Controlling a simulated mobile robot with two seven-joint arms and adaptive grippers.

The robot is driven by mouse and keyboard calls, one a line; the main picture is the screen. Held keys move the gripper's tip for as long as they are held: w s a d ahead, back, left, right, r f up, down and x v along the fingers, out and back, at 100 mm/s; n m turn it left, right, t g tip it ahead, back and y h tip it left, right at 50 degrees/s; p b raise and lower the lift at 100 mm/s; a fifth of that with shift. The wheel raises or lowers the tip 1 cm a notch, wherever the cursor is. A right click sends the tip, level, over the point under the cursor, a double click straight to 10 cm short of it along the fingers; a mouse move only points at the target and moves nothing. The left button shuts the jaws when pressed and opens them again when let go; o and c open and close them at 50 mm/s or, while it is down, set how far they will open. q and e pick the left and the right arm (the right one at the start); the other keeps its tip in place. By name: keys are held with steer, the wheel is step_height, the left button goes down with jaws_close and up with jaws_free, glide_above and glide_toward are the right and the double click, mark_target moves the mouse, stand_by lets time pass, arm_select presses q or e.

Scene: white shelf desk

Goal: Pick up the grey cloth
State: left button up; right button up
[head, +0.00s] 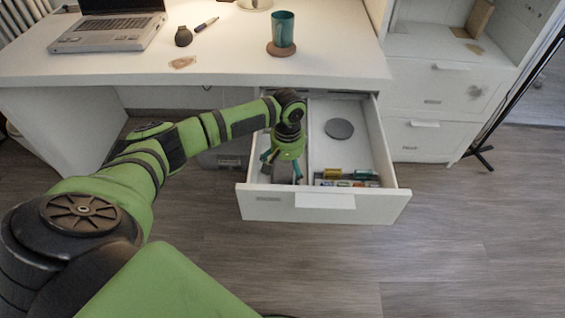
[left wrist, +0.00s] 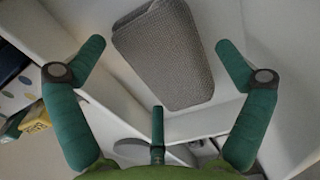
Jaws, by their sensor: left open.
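The grey cloth (left wrist: 165,58) is a folded, textured bundle lying in the left compartment of the open drawer (head: 300,207). It shows at the top middle of the left wrist view; in the head view my gripper and arm cover most or all of it. My left gripper (head: 282,168) points down into that compartment. In the left wrist view its teal fingers (left wrist: 160,68) are spread wide, with the cloth beyond and between them. The gripper is open and empty; I see no contact with the cloth. My right gripper is not in view.
The drawer's right compartment holds a grey disc (head: 339,128) and several small coloured items (head: 347,178) at its front. A divider and raised drawer walls flank the gripper. The white desk (head: 225,65) overhangs behind, with a laptop (head: 108,32) and a teal cup (head: 283,29) on it.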

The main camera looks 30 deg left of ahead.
mark_target(290, 167)
arm_select(q)
steer(key=c, duration=1)
steer(key=shift+r, duration=0.15)
steer(key=r, duration=0.1)
steer(key=r+p, duration=0.1)
steer(key=r, duration=0.2)
steer(key=shift+w+d+r, duration=0.2)
steer(key=shift+d+r, duration=0.1)
steer(key=shift+d, duration=0.1)
steer(key=w+d+r, duration=0.2)
steer(key=d+r, duration=0.1)
steer(key=d, duration=0.2)
steer(key=w+d+r+p, duration=0.1)
steer(key=w+d+r, duration=0.1)
steer(key=d, duration=0.3)
steer(key=shift+r+p, duration=0.3)
steer(key=shift+r, duration=0.3)
